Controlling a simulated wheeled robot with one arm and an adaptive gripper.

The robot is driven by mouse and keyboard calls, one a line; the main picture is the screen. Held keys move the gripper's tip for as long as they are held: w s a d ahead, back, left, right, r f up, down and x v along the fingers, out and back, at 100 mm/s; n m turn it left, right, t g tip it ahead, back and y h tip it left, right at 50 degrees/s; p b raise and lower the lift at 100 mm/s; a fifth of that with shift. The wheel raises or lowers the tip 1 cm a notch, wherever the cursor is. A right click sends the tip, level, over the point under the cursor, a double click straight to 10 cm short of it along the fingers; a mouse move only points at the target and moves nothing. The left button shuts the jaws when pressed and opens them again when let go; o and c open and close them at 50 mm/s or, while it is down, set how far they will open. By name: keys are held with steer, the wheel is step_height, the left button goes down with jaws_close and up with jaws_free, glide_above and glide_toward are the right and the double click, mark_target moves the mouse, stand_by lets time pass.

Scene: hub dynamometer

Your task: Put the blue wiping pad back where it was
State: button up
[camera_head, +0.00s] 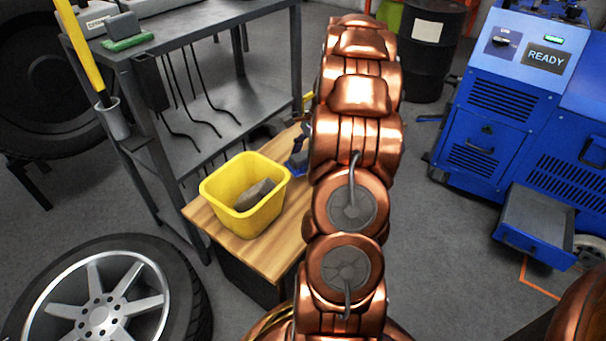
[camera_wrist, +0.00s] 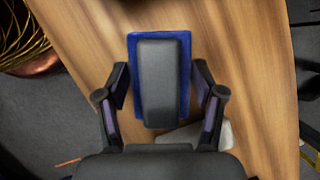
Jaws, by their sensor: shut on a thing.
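The blue wiping pad (camera_wrist: 185,45) has a dark grey block-shaped back (camera_wrist: 158,75). It is in the middle of the wrist view, over a wooden top. My gripper (camera_wrist: 160,88) has one finger on each side of it and is shut on it. I cannot tell whether the pad touches the wood or is a little above it. In the head view my copper arm hides most of this spot. Only a small dark and blue part (camera_head: 298,165) shows beside the arm, and I cannot tell whether it is pad or gripper.
The wooden table (camera_head: 205,222) holds a yellow bin (camera_head: 240,222) with a grey thing inside. A light grey piece (camera_wrist: 215,134) lies on the wood by my gripper. A metal shelf (camera_head: 215,22) with a green pad (camera_head: 128,43) stands behind. A wheel (camera_head: 100,300) is front left.

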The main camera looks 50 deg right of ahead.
mark_target(303, 178)
step_height(303, 178, down, 5)
steer(key=shift+b, duration=1)
steer(key=o, duration=1.1)
